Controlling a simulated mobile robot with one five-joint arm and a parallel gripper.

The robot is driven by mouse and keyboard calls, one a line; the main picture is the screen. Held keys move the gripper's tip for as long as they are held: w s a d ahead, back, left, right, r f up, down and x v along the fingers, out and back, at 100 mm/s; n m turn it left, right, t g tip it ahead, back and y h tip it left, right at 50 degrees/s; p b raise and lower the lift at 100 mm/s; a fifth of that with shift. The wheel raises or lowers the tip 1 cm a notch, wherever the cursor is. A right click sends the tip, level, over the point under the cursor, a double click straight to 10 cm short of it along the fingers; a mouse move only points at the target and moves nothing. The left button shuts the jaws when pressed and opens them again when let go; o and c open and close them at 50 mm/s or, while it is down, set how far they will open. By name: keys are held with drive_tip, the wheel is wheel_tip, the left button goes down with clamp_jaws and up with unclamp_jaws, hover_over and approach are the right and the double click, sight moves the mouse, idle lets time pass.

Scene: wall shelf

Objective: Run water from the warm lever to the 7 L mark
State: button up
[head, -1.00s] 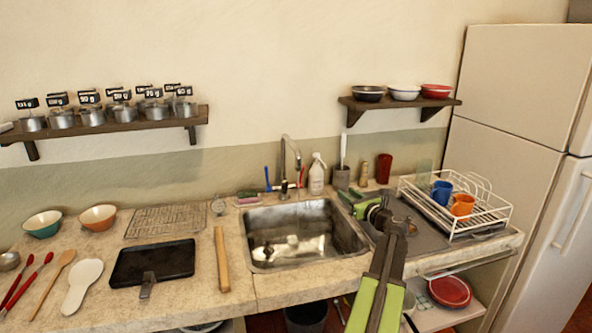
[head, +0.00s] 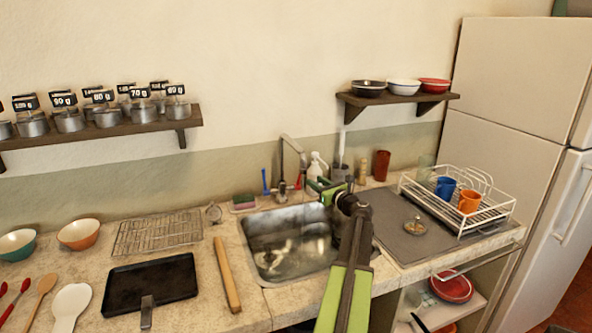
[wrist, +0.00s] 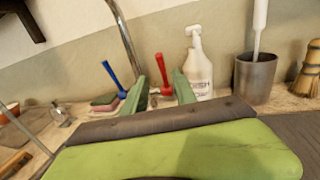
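The faucet (head: 283,160) stands behind the metal sink (head: 262,262). Its blue lever (head: 265,181) is on the left and its red lever (head: 298,181) on the right; both also show in the wrist view, the blue one (wrist: 114,75) and the red one (wrist: 161,74). My gripper (head: 318,188) is over the back right of the sink, right of the red lever. In the wrist view my gripper's green fingers (wrist: 158,94) are apart, with the red lever seen between them, beyond the tips. I see no running water and cannot read a litre mark.
A sponge (wrist: 104,103) lies to the left. A dish rack (head: 470,222) with cups is at the right.

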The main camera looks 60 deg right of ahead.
drive_tip(key=x, duration=1.3)
drive_tip(key=shift+w+d, duration=0.25)
drive_tip(key=shift+w, duration=0.05)
clamp_jaws()
idle(0.6)
